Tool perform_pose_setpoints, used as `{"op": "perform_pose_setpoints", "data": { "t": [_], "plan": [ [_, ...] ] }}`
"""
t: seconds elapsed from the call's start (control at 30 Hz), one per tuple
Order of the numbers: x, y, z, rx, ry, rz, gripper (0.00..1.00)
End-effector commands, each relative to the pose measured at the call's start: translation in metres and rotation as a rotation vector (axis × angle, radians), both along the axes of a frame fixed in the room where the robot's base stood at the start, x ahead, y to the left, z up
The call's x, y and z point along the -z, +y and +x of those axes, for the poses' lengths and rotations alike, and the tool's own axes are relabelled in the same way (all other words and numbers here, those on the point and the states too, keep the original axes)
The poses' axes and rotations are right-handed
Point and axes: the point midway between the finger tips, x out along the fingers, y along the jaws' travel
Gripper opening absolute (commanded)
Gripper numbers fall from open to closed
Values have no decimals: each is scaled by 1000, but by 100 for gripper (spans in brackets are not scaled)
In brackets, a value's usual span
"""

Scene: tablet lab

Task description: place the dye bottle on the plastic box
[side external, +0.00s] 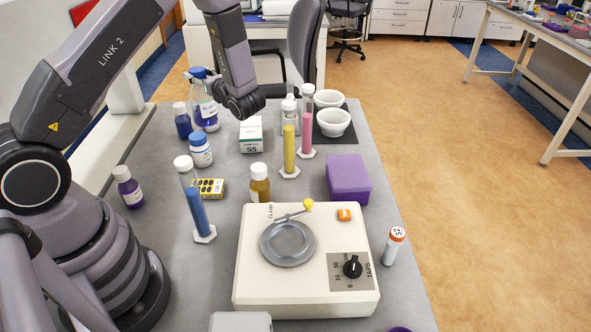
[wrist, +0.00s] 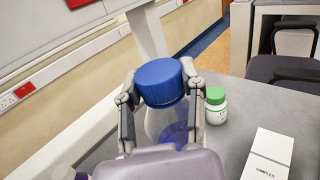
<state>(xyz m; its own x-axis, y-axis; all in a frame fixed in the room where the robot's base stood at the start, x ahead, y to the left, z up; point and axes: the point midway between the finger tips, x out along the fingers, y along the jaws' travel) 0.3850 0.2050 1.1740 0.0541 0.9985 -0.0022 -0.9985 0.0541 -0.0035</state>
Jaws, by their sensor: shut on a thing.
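The dye bottle is clear with a blue cap and blue liquid, and it shows in the side view (side external: 206,114) at the back left of the bench. In the wrist view the bottle (wrist: 160,84) stands between the fingers of my gripper (wrist: 160,100). The plastic box (side external: 348,178) is a purple block on the right side of the bench, with a bare top. It is out of the wrist view.
A samples carton (side external: 251,134), a blue-capped white bottle (side external: 200,150) and yellow (side external: 289,148) and pink (side external: 307,130) cylinders stand between the bottle and the box. White mortars (side external: 333,122) sit behind the box. A clamp device (side external: 307,285) fills the front. A green-capped bottle (wrist: 215,106) stands close to my gripper.

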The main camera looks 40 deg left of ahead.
Motion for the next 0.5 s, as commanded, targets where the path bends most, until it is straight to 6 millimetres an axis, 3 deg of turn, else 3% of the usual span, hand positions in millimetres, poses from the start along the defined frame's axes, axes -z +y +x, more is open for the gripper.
{"op": "perform_pose_setpoints", "data": {
  "t": [0.03,0.2,0.4,0.5],
  "plan": [
    [-8,-28,13,91,-2,1,0],
    [-28,-119,42,381,-3,0,0],
    [-49,-221,47,692,-2,1,0],
    [-57,-259,42,809,-1,3,0]
  ]
}}
